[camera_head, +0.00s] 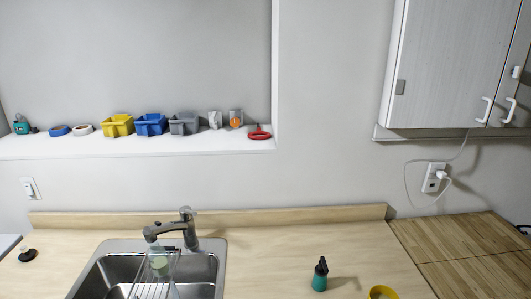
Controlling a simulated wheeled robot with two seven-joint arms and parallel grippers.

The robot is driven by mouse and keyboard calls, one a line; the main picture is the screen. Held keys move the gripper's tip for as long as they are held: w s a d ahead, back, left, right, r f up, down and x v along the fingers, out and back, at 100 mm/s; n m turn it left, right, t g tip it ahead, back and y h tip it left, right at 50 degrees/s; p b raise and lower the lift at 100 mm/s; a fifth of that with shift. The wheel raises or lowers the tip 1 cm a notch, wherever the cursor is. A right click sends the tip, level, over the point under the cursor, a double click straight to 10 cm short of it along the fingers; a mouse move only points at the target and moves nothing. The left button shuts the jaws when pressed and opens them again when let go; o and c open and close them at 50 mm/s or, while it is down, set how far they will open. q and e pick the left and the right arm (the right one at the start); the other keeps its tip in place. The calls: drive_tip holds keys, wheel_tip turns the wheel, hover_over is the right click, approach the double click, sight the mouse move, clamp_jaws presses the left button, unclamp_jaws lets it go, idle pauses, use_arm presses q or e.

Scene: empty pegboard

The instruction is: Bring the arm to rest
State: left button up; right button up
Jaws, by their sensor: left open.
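No part of either arm or gripper can be made out in the head view. The task names no object other than the arm.
A wooden counter (290,255) holds a steel sink (100,270) with a faucet (188,228) and wire rack (152,284). A green bottle with black top (320,275) and a yellow round item (382,292) stand right. Bins (150,124) line the ledge (120,146). A cabinet (440,65) hangs upper right.

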use_arm(q)
drive_tip(key=s+a+f+n+g+h, duration=0.25)
drive_tip(key=s+f+n+g, duration=0.5)
drive_tip(key=n, duration=0.75)
drive_tip(key=s+d+f+n+g+h, duration=0.25)
drive_tip(key=s+n, duration=0.35)
drive_tip(key=s, duration=0.3)
drive_tip(key=s+d+f+n+g+h, duration=0.2)
drive_tip(key=s+d+n+h, duration=0.15)
drive_tip(key=s+n, duration=0.45)
wheel_tip(320, 180, down, 37)
drive_tip(key=s+m+g+b, duration=0.2)
drive_tip(key=b, duration=0.4)
drive_tip(key=s+a+f+b, duration=0.3)
drive_tip(key=s+f+b, duration=0.1)
drive_tip(key=s+f, duration=1.4)
wheel_tip(320, 180, down, 4)
drive_tip(key=shift+s+f+g, duration=0.2)
drive_tip(key=shift+f+g, duration=0.05)
drive_tip(key=shift+g, duration=0.15)
use_arm(e)
wheel_tip(320, 180, down, 10)
drive_tip(key=shift+w+a, duration=0.2)
drive_tip(key=shift+w, duration=0.25)
use_arm(q)
drive_tip(key=shift+a+y, duration=0.1)
drive_tip(key=shift+y, duration=0.15)
use_arm(e)
drive_tip(key=shift+a, duration=0.2)
